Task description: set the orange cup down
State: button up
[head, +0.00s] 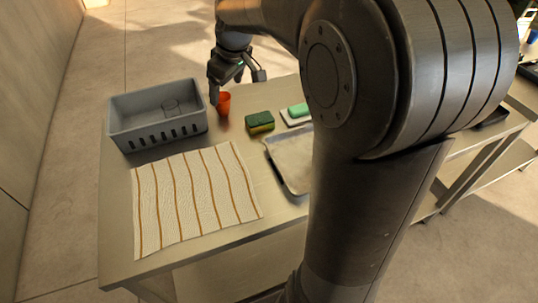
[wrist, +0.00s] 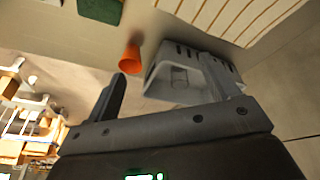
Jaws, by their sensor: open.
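The orange cup (head: 223,104) stands upright on the metal table, just right of the grey crate, in the head view. My gripper (head: 236,88) is open above and beside it, with one finger close to the cup's left side in the picture. In the wrist view the cup (wrist: 130,58) shows beyond the tip of the left finger, near the crate, and not between the fingers. The open gripper (wrist: 172,82) holds nothing there. Whether a finger touches the cup I cannot tell.
A striped cloth (head: 195,198) covers the table's front left. A sponge (head: 260,122), a green block (head: 298,110) on a white dish and a metal tray (head: 287,160) lie to the right. Bare table surrounds the cup.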

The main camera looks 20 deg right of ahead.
jog(key=s+m+t+h, duration=0.1)
jog(key=s+m, duration=0.6)
jog(key=s, duration=1.9)
jog(key=shift+d+f+t, duration=0.2)
jog(key=shift+d+t, duration=0.2)
jog(key=shift+t, duration=0.2)
jog(key=shift+s, duration=0.1)
